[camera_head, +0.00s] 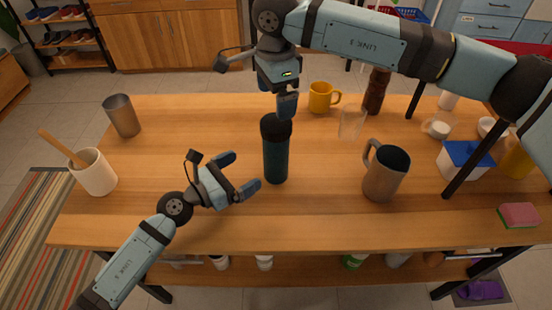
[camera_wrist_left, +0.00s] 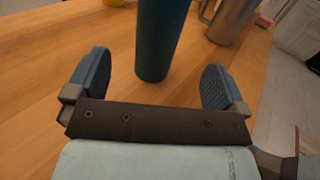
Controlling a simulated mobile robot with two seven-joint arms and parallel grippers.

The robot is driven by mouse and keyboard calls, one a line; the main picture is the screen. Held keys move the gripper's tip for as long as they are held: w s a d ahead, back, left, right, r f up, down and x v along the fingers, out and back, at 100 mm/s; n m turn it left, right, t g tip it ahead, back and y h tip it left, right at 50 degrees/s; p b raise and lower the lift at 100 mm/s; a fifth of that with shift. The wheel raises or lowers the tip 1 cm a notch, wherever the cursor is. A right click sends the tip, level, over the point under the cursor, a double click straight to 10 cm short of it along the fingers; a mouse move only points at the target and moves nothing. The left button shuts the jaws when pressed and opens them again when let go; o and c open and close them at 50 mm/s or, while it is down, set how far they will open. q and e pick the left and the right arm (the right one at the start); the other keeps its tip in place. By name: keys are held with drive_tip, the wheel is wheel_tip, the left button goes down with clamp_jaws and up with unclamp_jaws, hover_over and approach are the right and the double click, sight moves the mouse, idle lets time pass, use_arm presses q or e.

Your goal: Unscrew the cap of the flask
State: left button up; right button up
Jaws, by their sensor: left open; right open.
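The flask (camera_head: 276,160) is a dark teal cylinder with a black cap (camera_head: 276,126), standing upright on the table. Its lower body also shows in the left wrist view (camera_wrist_left: 161,40), between the two fingers and ahead of them. My left gripper (camera_head: 245,171) is open, low over the table just left of the flask, its fingers pointing at the flask body. My right gripper (camera_head: 287,104) is above the flask, pointing down; its fingers overlap the top edge of the cap in the head view. Whether they touch the cap cannot be told.
A steel pitcher (camera_head: 384,174) stands right of the flask. A clear glass (camera_head: 351,123), a yellow mug (camera_head: 321,97) and a brown mill (camera_head: 376,91) stand behind. A metal cup (camera_head: 122,116) and a white crock (camera_head: 94,173) are at the left. The table front is clear.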

sight(267, 157)
use_arm(q)
drive_tip(key=x, duration=1)
drive_tip(key=shift+w+d, duration=0.25)
drive_tip(key=shift+d, duration=0.05)
drive_tip(key=shift+c, duration=0.4)
drive_tip(key=c, duration=1.7)
use_arm(e)
drive_tip(key=m, duration=1.3)
drive_tip(key=shift+f+m, duration=0.3)
drive_tip(key=shift+f, duration=3.75)
